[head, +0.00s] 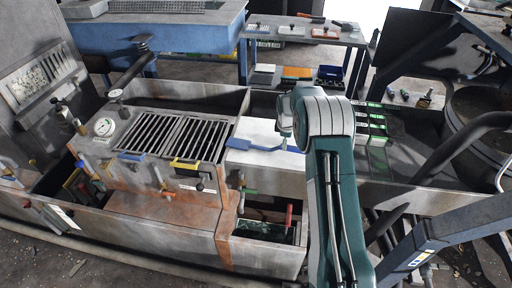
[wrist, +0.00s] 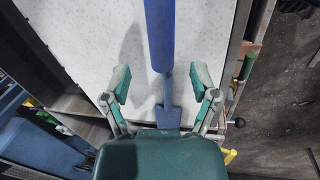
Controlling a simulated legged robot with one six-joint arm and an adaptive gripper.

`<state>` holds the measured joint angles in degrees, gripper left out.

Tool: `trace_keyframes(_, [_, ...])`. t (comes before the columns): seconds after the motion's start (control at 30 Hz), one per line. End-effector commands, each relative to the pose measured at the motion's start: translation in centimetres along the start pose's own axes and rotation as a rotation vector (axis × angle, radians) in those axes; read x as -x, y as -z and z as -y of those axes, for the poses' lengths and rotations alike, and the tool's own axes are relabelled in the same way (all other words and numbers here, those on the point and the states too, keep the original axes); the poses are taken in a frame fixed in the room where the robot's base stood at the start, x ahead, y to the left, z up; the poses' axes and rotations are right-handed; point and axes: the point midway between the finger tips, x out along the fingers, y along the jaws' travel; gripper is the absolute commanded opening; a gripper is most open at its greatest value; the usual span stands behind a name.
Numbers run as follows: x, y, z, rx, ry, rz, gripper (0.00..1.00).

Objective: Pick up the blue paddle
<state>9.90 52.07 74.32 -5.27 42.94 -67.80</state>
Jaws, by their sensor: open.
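The blue paddle (head: 262,147) lies on a pale flat surface (head: 258,132) in the middle of the head view, partly hidden by my arm at its right end. In the wrist view the blue paddle (wrist: 160,38) runs down from the top edge, with a wide part above and a narrower neck and end below. My gripper (wrist: 160,82) is open, with one finger on each side of the paddle's narrow part and visible gaps between. The fingers do not touch it. In the head view my gripper (head: 285,125) is mostly hidden behind my arm.
A slotted metal grate (head: 170,135) with yellow and blue handles is left of the pale surface. A lower bin (head: 268,226) with a red item is in front. Dark trays with green-edged blocks (head: 372,125) lie right of my arm. Tables with tools stand behind.

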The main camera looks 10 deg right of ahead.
Motion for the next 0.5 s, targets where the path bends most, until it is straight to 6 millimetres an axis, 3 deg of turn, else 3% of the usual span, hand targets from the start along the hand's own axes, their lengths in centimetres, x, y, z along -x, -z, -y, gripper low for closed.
trace_keyframes(0.3, [-4.5,-0.6,0.2,-0.001,0.002,0.002,0.76])
trace_keyframes(0.5, [-4.7,-0.6,0.1,-0.001,0.000,0.001,0.76])
